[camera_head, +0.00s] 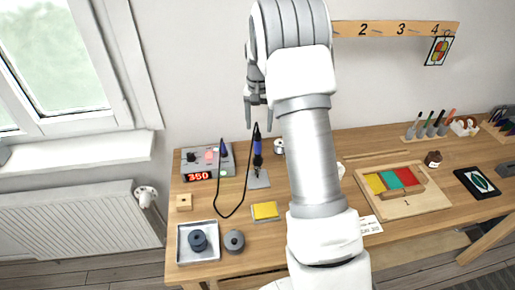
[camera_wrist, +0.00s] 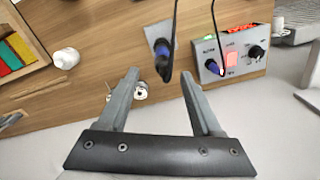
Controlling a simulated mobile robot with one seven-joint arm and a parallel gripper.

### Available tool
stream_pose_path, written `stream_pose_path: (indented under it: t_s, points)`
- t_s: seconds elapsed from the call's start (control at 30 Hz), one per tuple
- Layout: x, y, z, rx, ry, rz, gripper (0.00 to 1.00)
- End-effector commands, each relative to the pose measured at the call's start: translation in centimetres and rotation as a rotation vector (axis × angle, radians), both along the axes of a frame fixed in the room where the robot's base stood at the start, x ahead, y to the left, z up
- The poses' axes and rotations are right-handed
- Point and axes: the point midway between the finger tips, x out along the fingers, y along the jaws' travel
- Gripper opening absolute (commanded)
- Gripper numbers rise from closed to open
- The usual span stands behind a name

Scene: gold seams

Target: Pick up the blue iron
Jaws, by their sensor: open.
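The blue iron (camera_head: 257,147) stands upright in a holder with a grey base plate (camera_head: 258,181), its black cord looping to the left. My gripper (camera_head: 258,127) is open and empty, pointing down just above the iron. In the wrist view the iron (camera_wrist: 161,48) shows beyond and between the fingertips of my gripper (camera_wrist: 161,72), and I see no contact. The grey control station (camera_head: 207,160) with a red 350 display stands left of the iron. It also shows in the wrist view (camera_wrist: 240,55).
A yellow sponge (camera_head: 265,211) lies in front of the holder. A tray (camera_head: 183,256) with a dark spool and a second round spool (camera_head: 235,241) are nearer the front. A wooden board (camera_head: 405,208) with coloured pieces lies right of my arm. A small metal item (camera_head: 279,146) sits right of the iron.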

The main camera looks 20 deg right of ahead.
Motion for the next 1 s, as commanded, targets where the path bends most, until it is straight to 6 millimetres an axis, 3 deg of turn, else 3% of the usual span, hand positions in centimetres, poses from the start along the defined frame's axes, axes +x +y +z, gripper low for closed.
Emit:
stream_pose_path:
  t_s: [0.23, 0.47, 0.8, 1.0]
  points:
    - [0.0, 0.0, -4.4, 0.0, 0.002, 0.001, 0.66]
    - [0.0, 0.1, -5.9, 0.001, 0.001, 0.001, 0.66]
    - [0.1, 0.5, -10.2, 0.001, 0.0, 0.001, 0.66]
    - [0.1, 0.5, -10.7, 0.001, -0.001, 0.001, 0.66]
